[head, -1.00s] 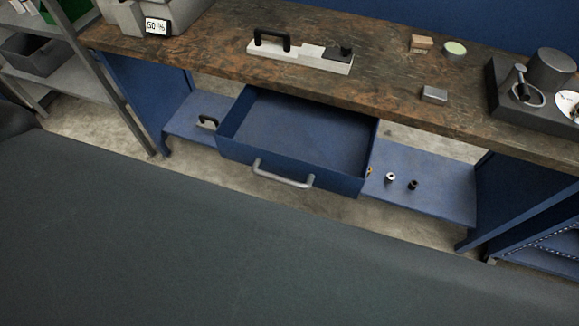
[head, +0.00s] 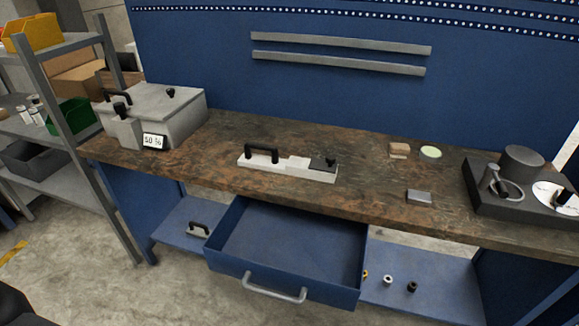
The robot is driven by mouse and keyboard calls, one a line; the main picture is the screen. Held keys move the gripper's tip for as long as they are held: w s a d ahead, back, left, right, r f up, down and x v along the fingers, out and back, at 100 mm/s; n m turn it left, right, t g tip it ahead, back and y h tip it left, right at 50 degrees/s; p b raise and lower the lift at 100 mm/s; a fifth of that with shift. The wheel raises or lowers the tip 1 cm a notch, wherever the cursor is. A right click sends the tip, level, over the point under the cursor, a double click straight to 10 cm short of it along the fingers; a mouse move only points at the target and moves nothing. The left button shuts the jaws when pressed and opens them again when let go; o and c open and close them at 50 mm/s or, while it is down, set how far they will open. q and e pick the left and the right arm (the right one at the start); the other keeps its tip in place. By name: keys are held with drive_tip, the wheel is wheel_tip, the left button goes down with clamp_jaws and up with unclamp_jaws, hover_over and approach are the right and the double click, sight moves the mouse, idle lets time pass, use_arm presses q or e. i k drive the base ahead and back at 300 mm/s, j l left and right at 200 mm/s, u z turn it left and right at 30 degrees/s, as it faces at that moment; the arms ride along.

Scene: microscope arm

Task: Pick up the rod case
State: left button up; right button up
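A low, long white block with a black handle (head: 287,167) sits on the brown workbench (head: 215,155), left of its middle. It has a small black part at its right end. No label shows, so I cannot tell for certain that it is the rod case. A grey metal box (head: 165,112) with black handles and a "50 %" display stands at the bench's left end. Neither of my grippers is in view.
An empty blue drawer (head: 290,245) stands pulled out below the bench. A blue lower shelf (head: 425,285) holds small round parts. A tan block (head: 398,150), a pale green disc (head: 431,152), a grey block (head: 419,197) and a dark device (head: 500,205) occupy the bench's right side.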

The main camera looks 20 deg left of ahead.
sight(296, 165)
drive_tip(key=i+j+z, duration=0.15)
drive_tip(key=j, duration=0.45)
drive_tip(key=i+j+z, duration=0.2)
drive_tip(key=j, duration=0.4)
drive_tip(key=j+z, duration=0.15)
drive_tip(key=j, duration=0.45)
drive_tip(key=i+j+z, duration=0.15)
drive_tip(key=j, duration=0.5)
